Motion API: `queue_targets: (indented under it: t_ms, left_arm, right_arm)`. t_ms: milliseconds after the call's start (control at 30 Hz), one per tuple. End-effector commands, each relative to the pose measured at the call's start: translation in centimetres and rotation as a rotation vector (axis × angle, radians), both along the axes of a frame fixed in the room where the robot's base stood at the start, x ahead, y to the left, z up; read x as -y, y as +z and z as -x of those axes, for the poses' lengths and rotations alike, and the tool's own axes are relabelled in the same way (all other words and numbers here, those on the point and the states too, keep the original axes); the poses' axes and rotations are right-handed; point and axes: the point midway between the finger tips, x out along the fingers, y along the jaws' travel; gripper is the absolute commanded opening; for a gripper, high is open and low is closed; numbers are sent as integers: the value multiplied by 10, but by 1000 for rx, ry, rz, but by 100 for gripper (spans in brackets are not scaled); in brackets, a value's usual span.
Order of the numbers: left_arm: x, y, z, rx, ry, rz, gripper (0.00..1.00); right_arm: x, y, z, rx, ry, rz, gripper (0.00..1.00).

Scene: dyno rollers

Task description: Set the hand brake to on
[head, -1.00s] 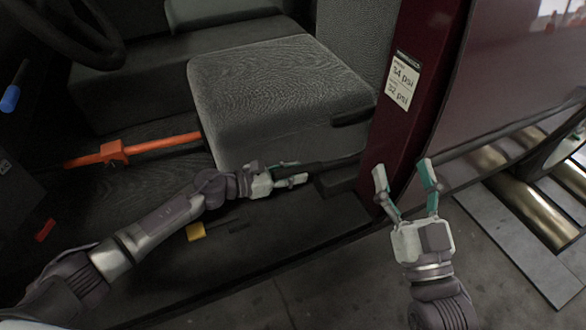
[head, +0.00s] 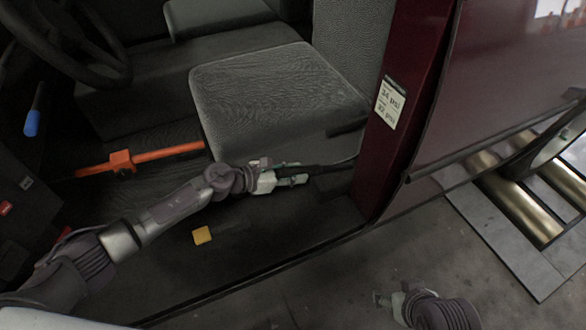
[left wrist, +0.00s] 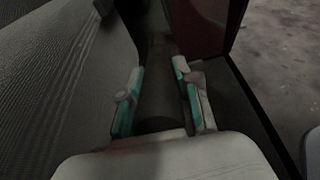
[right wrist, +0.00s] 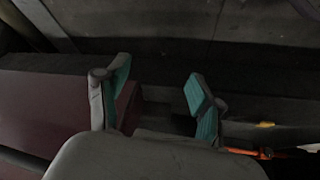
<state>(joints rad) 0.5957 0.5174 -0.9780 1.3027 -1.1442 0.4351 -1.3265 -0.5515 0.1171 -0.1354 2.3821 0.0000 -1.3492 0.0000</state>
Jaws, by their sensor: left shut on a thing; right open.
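The hand brake (head: 325,168) is a dark lever beside the grey seat, close to the dark red door pillar. It runs between the fingers of my left gripper (head: 292,175), which is shut on it. In the left wrist view the dark lever (left wrist: 157,105) lies between the two teal-padded fingers, and its far end fades into shadow. In the right wrist view my right gripper (right wrist: 157,95) is open and empty.
The grey seat (head: 270,95) stands just behind the lever. An orange bar (head: 150,156) and a yellow tab (head: 202,235) lie on the dark cab floor. The red pillar (head: 405,120) bears a tyre-pressure label (head: 390,102). Metal rollers (head: 520,205) are on the ground at right.

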Motion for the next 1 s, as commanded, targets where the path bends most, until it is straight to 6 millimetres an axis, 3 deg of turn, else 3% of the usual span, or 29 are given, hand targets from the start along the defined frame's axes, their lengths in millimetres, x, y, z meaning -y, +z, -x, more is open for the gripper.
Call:
queue_targets:
  t_ms: [33, 200, 600, 800, 1000]
  left_arm:
    - [5, 18, -4, 5, 1, 2, 0]
    - [7, 22, -5, -15, 0, -31, 0]
    - [11, 30, -7, -44, 0, -85, 0]
    - [11, 30, -7, -49, 0, -95, 0]
    - [11, 30, -8, -48, 0, -94, 0]
  right_arm:
    - [3, -6, 10, -68, -5, 13, 67]
    - [8, -51, 24, -188, -9, 34, 67]
    - [9, -138, 39, -248, -1, 41, 67]
    - [9, -154, 44, -253, 1, 40, 67]
    - [9, -155, 44, -253, 1, 40, 67]
